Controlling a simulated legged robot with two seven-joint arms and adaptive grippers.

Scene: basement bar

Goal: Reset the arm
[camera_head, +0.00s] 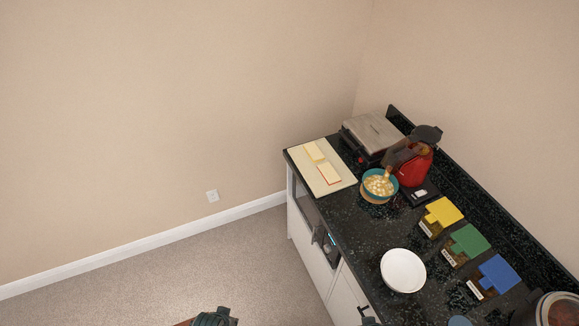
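A dark rounded part of my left gripper or wrist (214,317) shows at the bottom edge, over the carpet. Its fingers are cut off by the frame, so I cannot see whether it is open or shut. A small black piece (367,316) shows at the bottom edge by the cabinet front. It may be the tip of my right gripper, but too little shows to be sure. No object is visibly held.
The black counter (345,218) runs along the right wall. It carries a cutting board (339,184) with pale slabs, a grill press (373,131), a red machine (414,168), a teal bowl of food (379,184), a white bowl (403,270) and coloured-lid containers (470,240). The carpet (160,280) at left is clear.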

